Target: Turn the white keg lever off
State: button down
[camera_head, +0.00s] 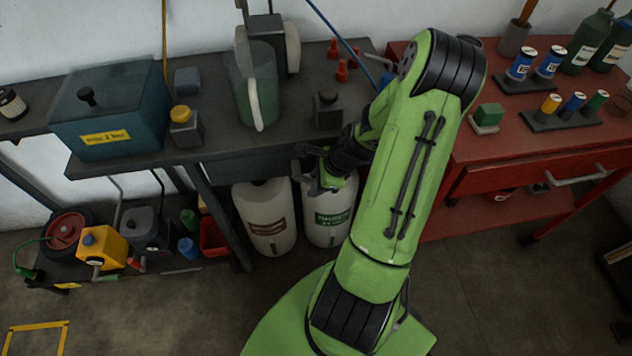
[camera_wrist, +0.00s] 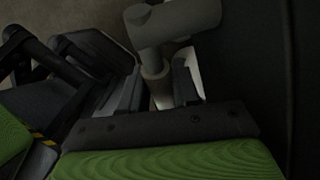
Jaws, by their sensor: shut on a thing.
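Two white kegs stand side by side under the dark bench, a left one with a brown label (camera_head: 265,222) and a right one with a green label (camera_head: 328,222). My gripper (camera_head: 330,180) is low at the top of the right keg, under the bench edge. It hides that keg's top and fittings in the head view. In the wrist view a grey lever (camera_wrist: 175,27) with a thick round end and a short stem stands at my fingers (camera_wrist: 158,88). My gripper is shut on it; the exact contact is dim and partly hidden.
The dark bench (camera_head: 215,150) overhangs the kegs and carries a green jug (camera_head: 250,85) and a blue box (camera_head: 112,112). A red workbench (camera_head: 520,140) stands close at the right of my arm. The floor in front of the kegs (camera_head: 190,310) is clear.

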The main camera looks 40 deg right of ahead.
jog(key=shift+w+a+f+m+t+y+p, duration=0.2)
jog(key=shift+w+a+f+t+y, duration=0.3)
jog(key=shift+t+y, duration=0.6)
jog(key=shift+w+a+f+m+t+y+p, duration=0.2)
jog(key=shift+w+a+t+y, duration=0.15)
jog(key=shift+a+t+y, duration=0.7)
jog(key=shift+w+a+f+m+t+y+p, duration=0.15)
jog(key=shift+w+a+f+m+t+y, duration=0.35)
jog(key=shift+y, duration=0.95)
jog(key=shift+d+r+n, duration=0.2)
jog(key=shift+r+n, duration=0.1)
jog(key=c, duration=0.9)
grip_release()
jog(key=shift+s, duration=0.1)
jog(key=p+v, duration=0.1)
jog(key=v, duration=0.6)
jog(key=shift+s+d+p, duration=0.2)
jog(key=shift+p, duration=0.1)
